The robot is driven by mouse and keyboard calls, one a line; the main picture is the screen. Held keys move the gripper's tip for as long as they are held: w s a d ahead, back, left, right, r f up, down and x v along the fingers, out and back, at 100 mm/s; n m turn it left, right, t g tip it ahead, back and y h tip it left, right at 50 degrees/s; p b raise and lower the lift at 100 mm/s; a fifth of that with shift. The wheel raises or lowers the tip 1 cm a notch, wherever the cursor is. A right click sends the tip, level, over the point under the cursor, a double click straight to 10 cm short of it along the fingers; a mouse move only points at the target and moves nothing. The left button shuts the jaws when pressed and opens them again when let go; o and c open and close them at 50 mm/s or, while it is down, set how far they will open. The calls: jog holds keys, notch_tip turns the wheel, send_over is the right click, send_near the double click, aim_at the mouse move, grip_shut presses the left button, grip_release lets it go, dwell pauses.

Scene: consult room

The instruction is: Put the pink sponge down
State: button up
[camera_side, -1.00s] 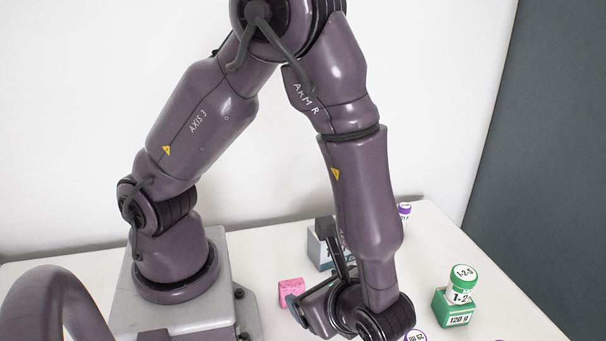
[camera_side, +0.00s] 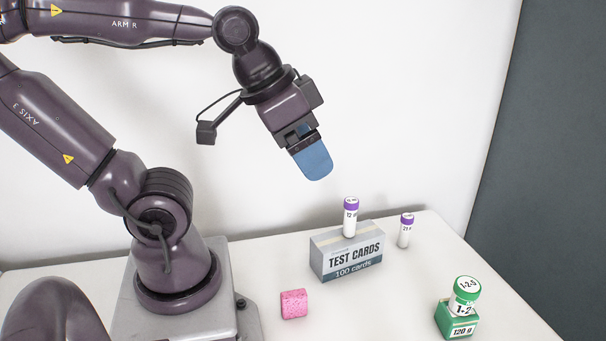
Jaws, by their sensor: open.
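The pink sponge (camera_side: 294,304) is a small speckled block. It rests on the white table, to the right of my base and in front of the grey card box. My gripper (camera_side: 314,165) is raised well above the table, above and behind the sponge in the picture, and does not touch it. Its blue finger pads point down and a little to the right. The gripper is open and nothing shows between the fingers. One finger largely hides the other from this side.
A grey "TEST CARDS" box (camera_side: 345,263) stands behind the sponge, with a purple-capped tube (camera_side: 350,222) upright on top. Another purple-capped tube (camera_side: 405,235) stands to its right. A green-lidded jar (camera_side: 465,296) sits on a green box (camera_side: 456,322) at right. The table between is clear.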

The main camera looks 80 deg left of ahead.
dwell(0.4)
jog(key=d+f+m+g+y, duration=0.3)
jog(key=d+f+m+g, duration=0.45)
jog(key=f, duration=0.55)
jog(key=m+t+y, duration=0.2)
jog(key=m+y, duration=0.8)
send_near(296, 299)
jog(key=shift+s+d, duration=0.1)
jog(key=shift+d, duration=0.7)
jog(key=shift+m+y, duration=0.25)
jog(key=shift+y, duration=0.05)
jog(key=x, duration=0.7)
jog(key=shift+a+r, duration=0.1)
jog(key=shift+a, duration=0.2)
jog(key=shift+x, duration=2.65)
jog(key=c, duration=1.1)
